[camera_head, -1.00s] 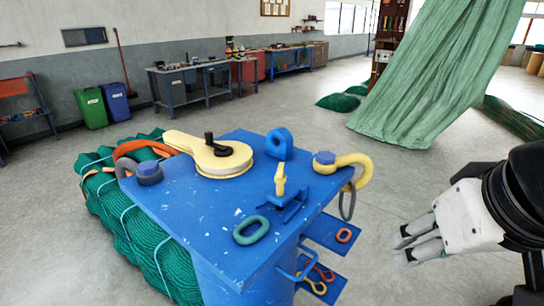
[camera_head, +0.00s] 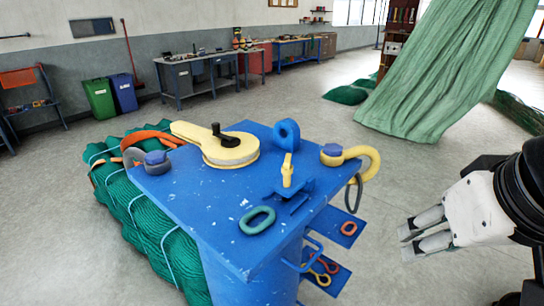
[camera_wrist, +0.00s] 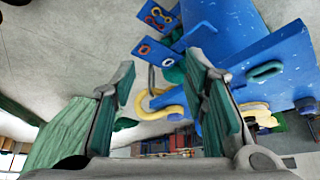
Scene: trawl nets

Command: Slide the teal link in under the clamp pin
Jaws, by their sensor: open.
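The teal link (camera_head: 257,220) lies flat on the front part of the blue bench top (camera_head: 215,205); it also shows in the wrist view (camera_wrist: 264,70). The clamp is a small blue bracket (camera_head: 295,194) with an upright yellow pin (camera_head: 287,170), just right of and behind the link. The link lies apart from the clamp. My gripper (camera_head: 411,240) is open and empty, out to the right of the bench and clear of it. In the wrist view its two fingers (camera_wrist: 160,90) stand wide apart with nothing between them.
A yellow hook (camera_head: 362,160) overhangs the bench's right edge with a dark ring hanging from it. Blue side shelves (camera_head: 338,226) hold red and yellow links. A yellow block with a black knob (camera_head: 220,148) and a blue eye (camera_head: 287,134) stand on top. Open floor lies right.

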